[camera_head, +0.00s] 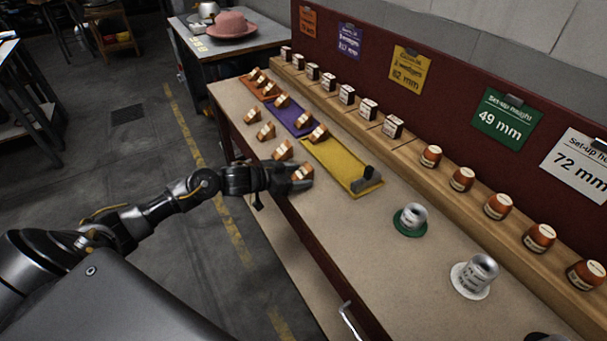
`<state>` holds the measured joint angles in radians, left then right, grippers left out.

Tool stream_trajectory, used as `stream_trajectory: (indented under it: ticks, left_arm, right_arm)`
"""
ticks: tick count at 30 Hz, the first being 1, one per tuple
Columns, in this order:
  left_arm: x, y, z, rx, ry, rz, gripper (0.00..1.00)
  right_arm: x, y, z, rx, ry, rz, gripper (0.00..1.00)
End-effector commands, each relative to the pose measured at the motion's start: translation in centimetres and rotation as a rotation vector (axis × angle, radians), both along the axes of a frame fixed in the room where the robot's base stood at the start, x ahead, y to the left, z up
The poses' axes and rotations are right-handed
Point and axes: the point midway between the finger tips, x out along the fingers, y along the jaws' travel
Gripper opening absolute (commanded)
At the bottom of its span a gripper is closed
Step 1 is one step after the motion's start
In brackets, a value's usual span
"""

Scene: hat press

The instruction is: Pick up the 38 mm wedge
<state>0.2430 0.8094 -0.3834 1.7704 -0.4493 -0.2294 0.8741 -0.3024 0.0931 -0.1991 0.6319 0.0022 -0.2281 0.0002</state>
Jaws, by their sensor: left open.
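Several small orange-brown wedges with pale labels stand on the bench (395,250). The labels are too small to read, so I cannot tell which one is the 38 mm wedge. My left gripper (297,179) is open at the bench's front edge, its fingers at the nearest wedge (303,172). I cannot tell whether they touch it, and the gripper hides part of it. Another wedge (283,150) stands just behind, and one more (266,132) farther back. My right gripper is not in view.
A yellow tray (335,163) with a dark block (366,182) at its end lies right of the gripper; purple (290,115) and orange trays are behind. Two grey-white cylinders (412,216) stand on round bases. A wooden shelf (420,172) holds more blocks along the red back panel.

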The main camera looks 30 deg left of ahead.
Motion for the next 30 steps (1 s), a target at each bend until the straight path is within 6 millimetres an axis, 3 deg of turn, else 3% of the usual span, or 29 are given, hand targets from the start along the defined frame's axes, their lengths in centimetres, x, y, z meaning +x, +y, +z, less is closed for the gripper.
stream_trajectory:
  ticks: [4, 12, 23, 30]
  left_arm:
    - [1.3, -0.7, -0.6, -0.002, 0.000, 0.001, 0.62]
    - [1.5, -0.9, -0.8, 0.000, 0.000, 0.000, 0.62]
    - [1.5, -0.9, -0.8, 0.000, 0.000, 0.000, 0.16]
    - [1.5, -0.9, -0.7, 0.000, 0.000, 0.000, 0.13]
  right_arm:
    - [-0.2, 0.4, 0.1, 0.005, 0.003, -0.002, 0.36]
    - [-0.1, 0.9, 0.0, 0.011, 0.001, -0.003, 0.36]
    - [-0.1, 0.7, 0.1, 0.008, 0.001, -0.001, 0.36]
    - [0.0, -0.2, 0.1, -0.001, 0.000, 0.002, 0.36]
